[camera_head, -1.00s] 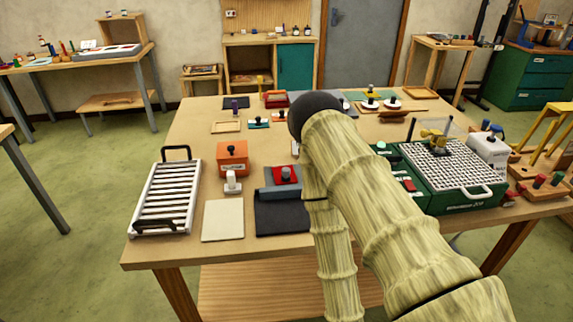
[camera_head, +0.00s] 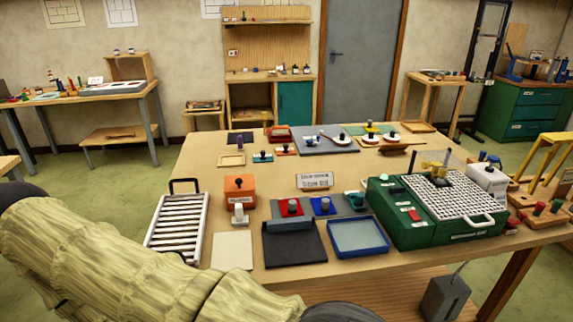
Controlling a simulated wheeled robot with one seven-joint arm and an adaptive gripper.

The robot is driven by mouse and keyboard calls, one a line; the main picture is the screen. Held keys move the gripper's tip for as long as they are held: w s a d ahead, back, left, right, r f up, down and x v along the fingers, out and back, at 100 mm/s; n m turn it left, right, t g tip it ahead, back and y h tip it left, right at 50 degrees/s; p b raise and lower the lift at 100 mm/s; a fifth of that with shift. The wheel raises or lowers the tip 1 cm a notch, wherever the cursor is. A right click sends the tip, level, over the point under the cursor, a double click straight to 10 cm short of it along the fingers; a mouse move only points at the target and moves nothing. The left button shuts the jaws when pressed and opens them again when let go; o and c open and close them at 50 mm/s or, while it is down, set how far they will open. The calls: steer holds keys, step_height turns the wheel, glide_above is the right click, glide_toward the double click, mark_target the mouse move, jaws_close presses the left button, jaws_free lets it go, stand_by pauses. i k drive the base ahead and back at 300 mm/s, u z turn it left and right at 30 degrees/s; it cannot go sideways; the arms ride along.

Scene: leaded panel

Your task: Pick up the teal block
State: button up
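A small teal piece with a dark knob (camera_head: 262,157) lies toward the back left of the table. A dark teal-green piece (camera_head: 358,201) sits at the right end of a grey strip, beside a blue block (camera_head: 322,206) and a red block (camera_head: 291,208). I cannot tell for certain which of the two teal pieces is the teal block. My pale, ridged arm crosses the lower left of the picture, in front of the table. My gripper is not in view.
A white rack (camera_head: 178,228) and an orange box (camera_head: 239,189) stand at the left. A blue-rimmed tray (camera_head: 358,252) and dark mat (camera_head: 293,246) lie at the front. A green machine with a white grid (camera_head: 397,218) fills the right. Bare tabletop shows in the middle.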

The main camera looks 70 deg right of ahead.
mark_target(356, 199)
steer(key=u, duration=0.55)
steer(key=k, duration=1.5)
steer(key=z, duration=1.5)
